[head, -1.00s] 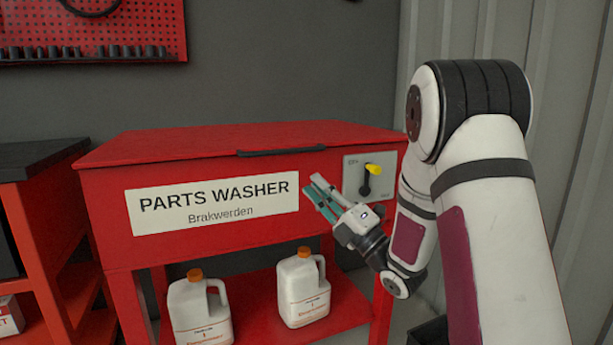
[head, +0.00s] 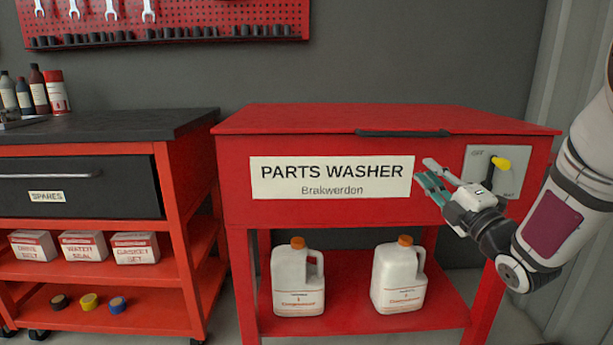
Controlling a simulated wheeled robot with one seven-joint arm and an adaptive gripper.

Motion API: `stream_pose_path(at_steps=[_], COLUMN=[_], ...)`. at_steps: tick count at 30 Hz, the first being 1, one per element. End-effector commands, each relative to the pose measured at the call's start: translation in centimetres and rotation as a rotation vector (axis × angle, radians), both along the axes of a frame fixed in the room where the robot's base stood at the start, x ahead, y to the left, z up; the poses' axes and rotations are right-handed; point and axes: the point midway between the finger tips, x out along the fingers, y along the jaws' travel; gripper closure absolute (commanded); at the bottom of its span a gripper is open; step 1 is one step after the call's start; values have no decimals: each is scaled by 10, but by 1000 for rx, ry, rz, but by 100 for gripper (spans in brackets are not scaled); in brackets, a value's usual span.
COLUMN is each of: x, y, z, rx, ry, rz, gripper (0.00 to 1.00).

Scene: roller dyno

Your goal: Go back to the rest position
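My gripper (head: 430,180) is at the right in the head view, in front of the red parts washer (head: 385,212), just left of its switch panel. Its fingers point left and up. They look apart, with teal pads showing and nothing between them. My arm reaches in from the right edge. The yellow-handled switch (head: 500,164) sits on a grey panel (head: 510,185); its handle points up and to the right. The gripper appears clear of the switch. The washer lid (head: 350,118) is shut.
Two white jugs (head: 298,284) (head: 398,280) stand on the washer's lower shelf. At left is a red cart (head: 175,200) with a dark top, part boxes (head: 83,246) and tape rolls (head: 88,302). A red pegboard (head: 200,22) hangs above. A ribbed wall (head: 570,70) stands at right.

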Motion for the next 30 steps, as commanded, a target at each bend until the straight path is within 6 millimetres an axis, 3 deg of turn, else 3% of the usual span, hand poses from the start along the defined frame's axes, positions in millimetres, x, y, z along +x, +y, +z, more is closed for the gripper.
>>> stream_pose_path(at_steps=[7,14,23,30], x=[-3,-43,-144,-254], y=[-4,-10,1,29], z=[0,-15,-44,-68], rx=[170,401,757,1035], ry=[337,624,965,1226], rz=[-161,-349,-617,-852], gripper=[80,80,80,80])
